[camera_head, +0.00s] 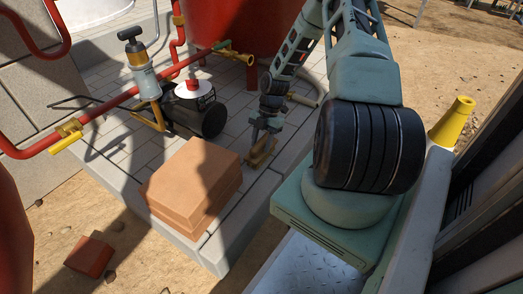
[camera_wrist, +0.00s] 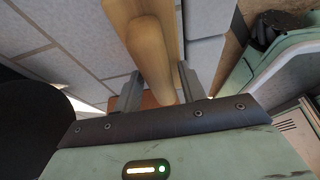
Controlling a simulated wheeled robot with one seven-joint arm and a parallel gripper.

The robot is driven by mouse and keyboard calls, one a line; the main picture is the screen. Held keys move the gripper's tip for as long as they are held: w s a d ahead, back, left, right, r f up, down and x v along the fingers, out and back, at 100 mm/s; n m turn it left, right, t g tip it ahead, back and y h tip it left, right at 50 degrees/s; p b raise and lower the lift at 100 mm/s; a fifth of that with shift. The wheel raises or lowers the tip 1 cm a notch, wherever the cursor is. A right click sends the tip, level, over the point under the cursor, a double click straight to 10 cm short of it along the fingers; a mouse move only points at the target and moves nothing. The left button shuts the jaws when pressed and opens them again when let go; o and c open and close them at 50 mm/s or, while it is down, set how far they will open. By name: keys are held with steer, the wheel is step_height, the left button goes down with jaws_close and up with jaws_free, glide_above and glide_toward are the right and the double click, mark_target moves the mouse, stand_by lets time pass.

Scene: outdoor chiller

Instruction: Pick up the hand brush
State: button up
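The hand brush (camera_head: 262,152) is a tan wooden piece on the grey tiled platform, just right of the brick stack. In the wrist view its long tan handle (camera_wrist: 150,55) runs down from the top edge to between my fingers. My gripper (camera_head: 266,127) is over the brush, pointing down. In the wrist view my gripper (camera_wrist: 161,88) has its two fingers apart, one on each side of the handle. A small gap shows beside the left finger; contact on the right is unclear. The bristles cannot be made out.
A stack of orange bricks (camera_head: 193,185) stands close left of the brush. A black pump (camera_head: 195,108) and red pipes (camera_head: 105,106) with yellow fittings are behind and left. A loose brick (camera_head: 89,256) lies on the sandy ground. The tiles around the brush are mostly clear.

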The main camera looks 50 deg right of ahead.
jaws_close()
step_height(320, 180, up, 10)
steer(key=p, duration=0.6)
steer(key=shift+r, duration=0.15)
steer(key=shift+c, duration=1.3)
jaws_free()
steer(key=c, duration=0.3)
steer(key=shift+d, duration=0.1)
